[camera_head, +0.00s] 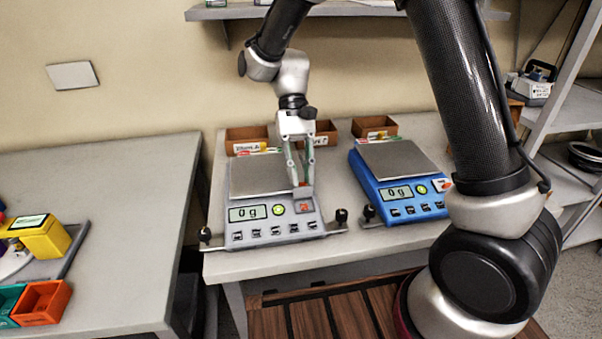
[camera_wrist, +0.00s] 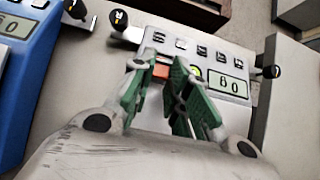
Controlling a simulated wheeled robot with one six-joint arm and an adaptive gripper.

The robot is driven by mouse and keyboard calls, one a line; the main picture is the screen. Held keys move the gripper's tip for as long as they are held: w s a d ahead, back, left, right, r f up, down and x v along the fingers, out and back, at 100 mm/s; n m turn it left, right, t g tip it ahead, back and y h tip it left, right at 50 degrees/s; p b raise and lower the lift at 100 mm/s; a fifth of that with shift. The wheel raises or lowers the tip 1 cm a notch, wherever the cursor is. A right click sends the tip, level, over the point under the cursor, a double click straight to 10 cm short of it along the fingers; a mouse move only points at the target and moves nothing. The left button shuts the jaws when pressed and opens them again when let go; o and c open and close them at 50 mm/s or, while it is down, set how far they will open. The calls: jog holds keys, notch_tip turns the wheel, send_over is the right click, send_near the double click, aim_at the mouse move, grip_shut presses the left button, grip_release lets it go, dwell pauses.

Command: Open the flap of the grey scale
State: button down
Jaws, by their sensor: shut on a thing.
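The grey scale (camera_head: 288,228) stands on the table, with a bare metal pan (camera_head: 258,175), a display reading 0 g and a row of buttons. Its small flap (camera_head: 305,207), marked red, is at the right of the front panel; an orange-red patch of it (camera_wrist: 162,72) shows between the fingers in the wrist view. My gripper (camera_head: 302,184) points down over the scale's right side. Its green-lined fingers (camera_wrist: 165,82) are close together at the flap, shut on it. The fingers hide part of the flap, so its exact angle cannot be told.
A blue scale (camera_head: 400,182) stands close on the right. Black-knobbed feet (camera_head: 341,216) stick out beside the grey scale. Brown boxes (camera_head: 247,139) stand behind. A second table (camera_head: 115,180) at the left has a clear middle.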

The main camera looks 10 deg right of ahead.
jog(key=c, duration=1.4)
grip_release()
jog(key=shift+o, duration=0.2)
jog(key=v, duration=0.7)
jog(key=shift+w+r, duration=0.2)
jog(key=shift+w+a+f, duration=0.1)
jog(key=shift+w+f, duration=0.1)
jog(key=shift+w, duration=0.05)
jog(key=d+f+n, duration=0.1)
jog(key=d+f+t, duration=0.1)
jog(key=shift+s+d+f+n, duration=0.15)
jog(key=shift+s+f+n, duration=0.15)
jog(key=shift+f+n, duration=0.1)
jog(key=s+d+r+m+t, duration=0.1)
jog(key=s+d+r+t, duration=0.4)
jog(key=s+d, duration=0.3)
jog(key=s+d+r+t, duration=0.6)
jog(key=s+d+r, duration=0.1)
jog(key=d, duration=0.8)
jog(key=shift+s+d+r+m, duration=0.3)
jog(key=shift+s+d+m, duration=0.1)
jog(key=shift+s, duration=0.45)
